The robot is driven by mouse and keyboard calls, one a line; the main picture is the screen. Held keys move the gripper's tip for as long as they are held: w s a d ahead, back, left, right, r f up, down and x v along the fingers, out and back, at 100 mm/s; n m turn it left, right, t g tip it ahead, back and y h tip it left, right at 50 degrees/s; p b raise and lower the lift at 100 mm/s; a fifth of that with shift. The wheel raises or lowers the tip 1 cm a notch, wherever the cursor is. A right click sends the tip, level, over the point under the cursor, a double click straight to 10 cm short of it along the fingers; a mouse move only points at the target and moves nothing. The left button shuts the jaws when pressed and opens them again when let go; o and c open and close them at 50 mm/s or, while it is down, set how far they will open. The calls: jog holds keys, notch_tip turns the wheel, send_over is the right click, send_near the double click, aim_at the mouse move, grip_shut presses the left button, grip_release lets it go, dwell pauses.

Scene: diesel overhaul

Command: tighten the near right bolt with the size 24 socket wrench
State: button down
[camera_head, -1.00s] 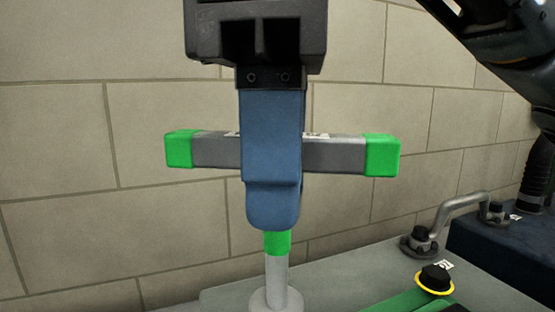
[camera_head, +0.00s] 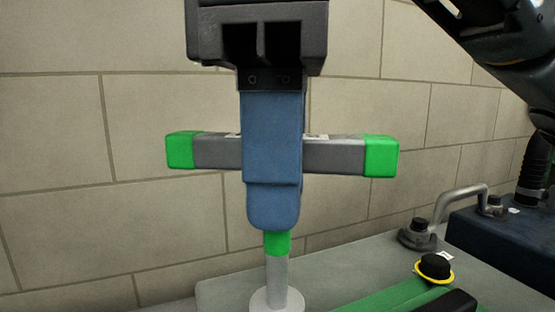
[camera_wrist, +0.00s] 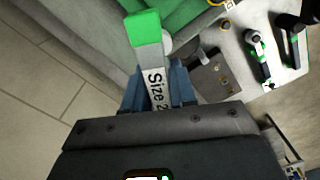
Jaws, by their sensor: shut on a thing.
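A T-shaped socket wrench has a grey crossbar (camera_head: 335,156) with green end caps and a pale shaft (camera_head: 277,270) with a green collar. My gripper (camera_head: 272,205) is shut on the middle of the crossbar, with the shaft pointing down and upright. In the wrist view the wrench (camera_wrist: 145,30) carries a label reading "Size 2"; the rest is hidden by my gripper (camera_wrist: 160,92). The lower end of the shaft is cut off by the head view's bottom edge. A black bolt (camera_head: 435,266) with a yellow ring stands right of the wrench, apart from it. I cannot tell which bolt this is.
A green part (camera_head: 390,296) lies in front. Two other green-marked tools (camera_wrist: 260,58) lie at right in the wrist view. A block wall is behind.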

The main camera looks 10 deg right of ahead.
jog(key=m, duration=0.3)
jog(key=shift+f+b, duration=0.15)
jog(key=shift+b, duration=0.25)
jog(key=m+b, duration=0.1)
jog(key=m, duration=0.8)
jog(key=shift+b, duration=0.35)
jog(key=m, duration=0.4)
jog(key=shift+b, duration=0.35)
jog(key=m, duration=0.4)
jog(key=shift+b, duration=0.35)
jog(key=m, duration=0.4)
jog(key=shift+m+b, duration=0.3)
jog(key=shift+b, duration=0.1)
jog(key=m+b, duration=0.1)
jog(key=m, duration=0.7)
jog(key=shift+m+b, duration=0.3)
jog(key=shift+b, duration=0.05)
